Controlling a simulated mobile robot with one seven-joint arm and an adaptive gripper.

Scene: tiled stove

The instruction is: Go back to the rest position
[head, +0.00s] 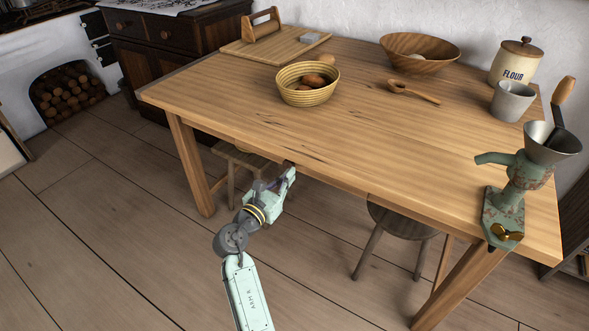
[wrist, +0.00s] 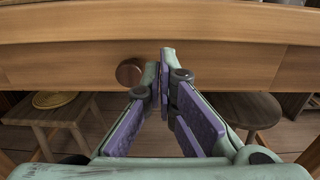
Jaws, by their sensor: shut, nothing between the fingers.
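My gripper (head: 289,168) is in front of the near long edge of the wooden table (head: 400,145), at about the height of the tabletop's edge. In the wrist view my gripper (wrist: 160,62) is shut with nothing between its purple-padded fingers. It faces the table's front apron (wrist: 230,72), where a round wooden knob (wrist: 129,72) shows just left of the fingertips. I cannot tell whether the fingertips touch the table. My arm reaches up from the bottom of the head view.
On the table are a yellow basket (head: 300,97), a wooden bowl (head: 425,65), a spoon (head: 412,92), a flour jar (head: 515,62), a grey cup (head: 511,101) and a clamped grinder (head: 520,185). Stools (head: 402,220) stand under the table. The floor to the left (head: 110,190) is clear.

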